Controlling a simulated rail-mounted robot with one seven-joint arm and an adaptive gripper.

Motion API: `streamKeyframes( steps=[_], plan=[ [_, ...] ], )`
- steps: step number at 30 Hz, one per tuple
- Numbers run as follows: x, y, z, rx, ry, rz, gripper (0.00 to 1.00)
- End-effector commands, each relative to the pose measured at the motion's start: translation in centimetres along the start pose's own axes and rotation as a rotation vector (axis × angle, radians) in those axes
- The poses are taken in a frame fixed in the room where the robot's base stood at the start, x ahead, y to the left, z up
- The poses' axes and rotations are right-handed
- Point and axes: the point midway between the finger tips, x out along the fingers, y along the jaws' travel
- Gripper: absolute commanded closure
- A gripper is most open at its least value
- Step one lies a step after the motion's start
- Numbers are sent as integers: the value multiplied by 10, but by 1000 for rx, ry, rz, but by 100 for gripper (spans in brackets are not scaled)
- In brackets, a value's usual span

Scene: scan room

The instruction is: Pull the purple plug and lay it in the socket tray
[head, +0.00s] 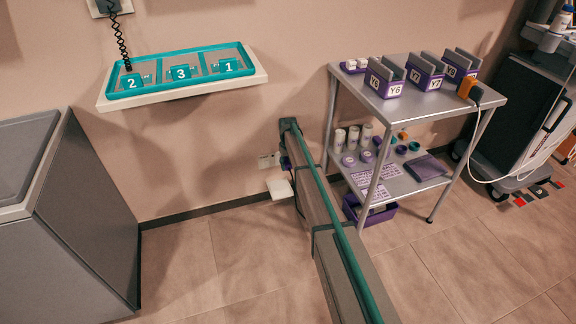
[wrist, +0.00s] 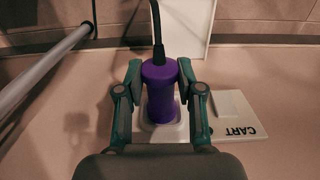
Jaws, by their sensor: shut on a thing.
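The purple plug (wrist: 160,90) is in the middle of the wrist view, with a black cord rising from its end. My gripper (wrist: 159,76) has its teal fingers closed on both sides of the plug. The plug's lower end meets a white wall socket plate (wrist: 224,103) marked CART, which reads upside down. I cannot tell whether it is fully seated. In the head view my arm hides most of the plug; the socket plate (head: 267,161) shows beside it. A white tray (head: 280,189), which appears to be the socket tray, juts from the wall just below. It also shows in the wrist view (wrist: 186,22).
A metal cart (head: 440,97) with purple holders stands to the right, with an orange-and-black connector (head: 467,90) on its edge. A wall shelf with a teal numbered tray (head: 150,62) is at the upper left. A grey cabinet (head: 75,220) stands left. The floor between is clear.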

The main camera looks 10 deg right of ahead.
Motion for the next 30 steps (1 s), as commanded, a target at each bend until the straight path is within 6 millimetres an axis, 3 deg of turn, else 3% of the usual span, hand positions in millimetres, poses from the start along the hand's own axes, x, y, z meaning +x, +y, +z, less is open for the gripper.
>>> streamKeyframes(
  steps=[30],
  plan=[
    [-1,0,24,0,0,0,98]
  ],
)
